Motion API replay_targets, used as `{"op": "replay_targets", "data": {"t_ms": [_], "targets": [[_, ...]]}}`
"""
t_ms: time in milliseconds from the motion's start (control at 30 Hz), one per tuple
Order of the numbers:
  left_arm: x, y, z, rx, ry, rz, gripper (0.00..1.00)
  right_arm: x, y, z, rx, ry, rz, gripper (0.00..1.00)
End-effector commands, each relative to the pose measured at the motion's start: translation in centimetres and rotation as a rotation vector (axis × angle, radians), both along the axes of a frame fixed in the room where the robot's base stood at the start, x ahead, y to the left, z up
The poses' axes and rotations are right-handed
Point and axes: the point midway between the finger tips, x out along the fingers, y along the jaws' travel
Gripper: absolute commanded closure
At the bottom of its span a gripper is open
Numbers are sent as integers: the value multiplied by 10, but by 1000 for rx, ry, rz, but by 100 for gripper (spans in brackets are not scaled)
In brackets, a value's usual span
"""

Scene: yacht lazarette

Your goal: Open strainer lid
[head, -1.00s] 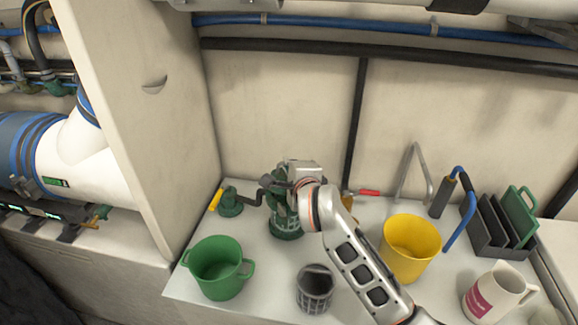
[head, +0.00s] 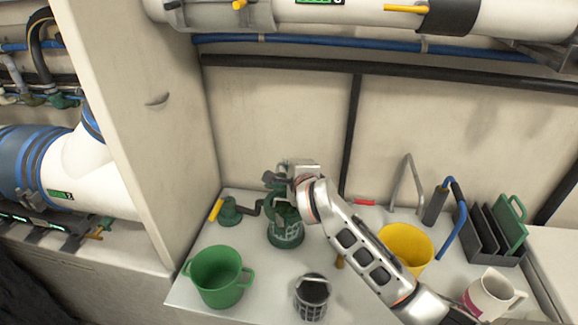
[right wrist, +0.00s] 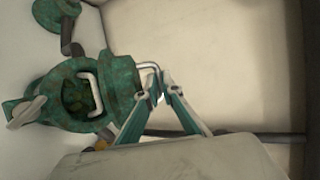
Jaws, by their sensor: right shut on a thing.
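The green strainer (head: 286,232) stands on the white counter, with a clear-looking ribbed body. In the right wrist view its top (right wrist: 85,95) is open, showing a dark inside with green bits and a pale curved handle. The strainer lid (head: 276,181) appears swung up above the body's back edge; it also shows as a mottled green disc edge (right wrist: 121,75) in the right wrist view. My right gripper (head: 285,180) is shut on the lid's pale bar handle (right wrist: 149,66), beside the lid. The fingers partly hide it. My left gripper is out of view.
A green pot (head: 217,278) and a dark mesh basket (head: 312,299) stand in front. A yellow bucket (head: 405,245), a mug (head: 489,294) and a rack (head: 492,233) are to the right. A green valve with yellow handle (head: 229,211) is at left.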

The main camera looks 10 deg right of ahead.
Motion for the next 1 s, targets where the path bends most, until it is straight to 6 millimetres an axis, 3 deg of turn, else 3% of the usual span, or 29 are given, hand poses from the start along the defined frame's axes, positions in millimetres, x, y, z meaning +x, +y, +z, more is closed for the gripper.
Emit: {"op": "replay_targets", "data": {"t_ms": [33,133,167,200,667,867,1000], "targets": [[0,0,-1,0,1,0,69,7,-6,17,-8,-41,-8,100],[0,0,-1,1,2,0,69,7,-7,18,-8,-41,-8,100],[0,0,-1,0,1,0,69,7,-7,18,-8,-41,-8,89],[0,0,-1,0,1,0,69,8,-7,17,-8,-41,-8,86],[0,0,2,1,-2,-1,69,6,-8,16,-10,-38,-9,86],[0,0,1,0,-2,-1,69,-16,-10,24,-9,-40,-8,86],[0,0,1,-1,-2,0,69,-44,-11,34,-6,-39,-5,86]]}}
